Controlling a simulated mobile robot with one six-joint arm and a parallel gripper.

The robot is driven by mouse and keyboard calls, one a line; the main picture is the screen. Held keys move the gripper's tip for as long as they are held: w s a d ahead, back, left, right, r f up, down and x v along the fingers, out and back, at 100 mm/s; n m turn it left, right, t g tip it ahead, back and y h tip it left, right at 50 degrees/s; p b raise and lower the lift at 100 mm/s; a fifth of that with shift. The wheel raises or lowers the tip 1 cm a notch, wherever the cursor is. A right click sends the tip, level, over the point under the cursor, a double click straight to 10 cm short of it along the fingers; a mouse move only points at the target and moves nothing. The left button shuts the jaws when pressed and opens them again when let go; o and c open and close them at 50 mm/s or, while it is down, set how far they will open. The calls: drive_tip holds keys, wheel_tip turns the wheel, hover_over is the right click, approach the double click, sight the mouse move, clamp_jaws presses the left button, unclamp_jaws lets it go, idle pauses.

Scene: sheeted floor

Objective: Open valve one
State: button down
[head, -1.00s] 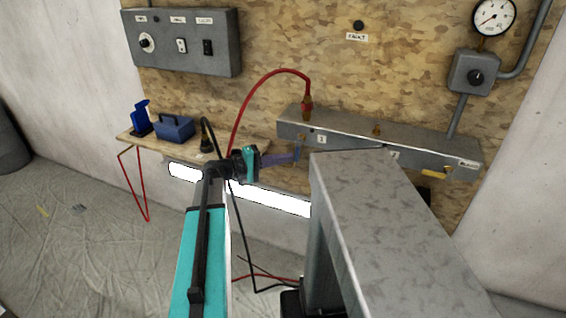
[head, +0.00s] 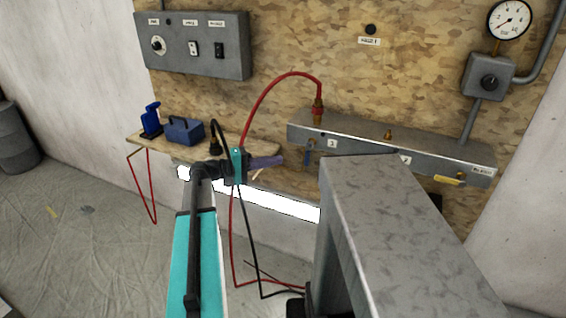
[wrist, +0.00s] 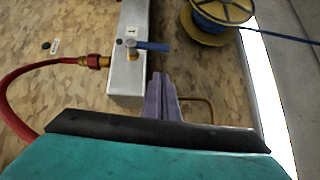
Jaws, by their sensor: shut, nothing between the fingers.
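Valve one is on the left part of the grey manifold (head: 360,146), next to a label marked 1 (wrist: 131,31). Its blue lever (head: 308,157) hangs down, crosswise to the manifold. In the wrist view the blue lever (wrist: 153,46) sticks out to the right from its brass stem. My gripper (head: 280,160) has purple fingers, shut and empty, left of the lever and apart from it in the head view. The fingers also show in the wrist view (wrist: 161,92), below the lever in the picture, with a gap between.
A red hose (head: 262,100) joins a brass fitting on top of the manifold. A yellow lever (head: 449,180) lies along the manifold's right end. A shelf (head: 250,147) with a blue toolbox (head: 184,131) is at left. A cable reel (wrist: 222,14) shows in the wrist view.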

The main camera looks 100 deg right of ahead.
drive_tip(key=v, duration=0.6)
drive_tip(key=shift+b, duration=0.35)
drive_tip(key=shift+w+f, duration=0.1)
drive_tip(key=shift+w, duration=0.05)
